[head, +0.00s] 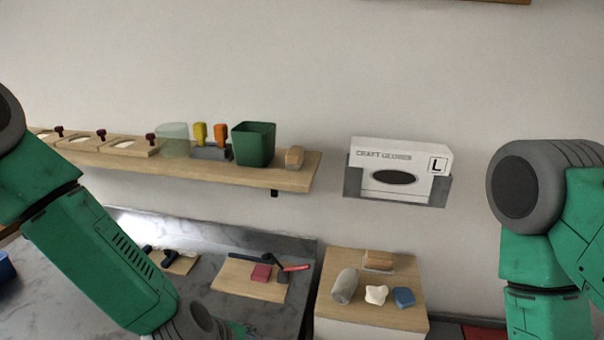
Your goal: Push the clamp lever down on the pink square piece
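A pink square piece (261,273) lies on a wooden board (235,277) on the grey marbled worktop. Just right of it is a dark clamp (279,265) with a red lever handle (297,267). The handle points right and looks nearly level, but its exact position is too small to tell. My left arm comes in from the left and runs down past the bottom edge, left of the board. My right arm hangs at the right edge. Neither gripper shows in the head view.
A second board with a dark clamp (180,260) sits further left. A wooden-topped stand (330,308) at right holds a grey roll, a white piece, a blue piece and a brush. Above are a shelf (290,180) and a glove box (400,165).

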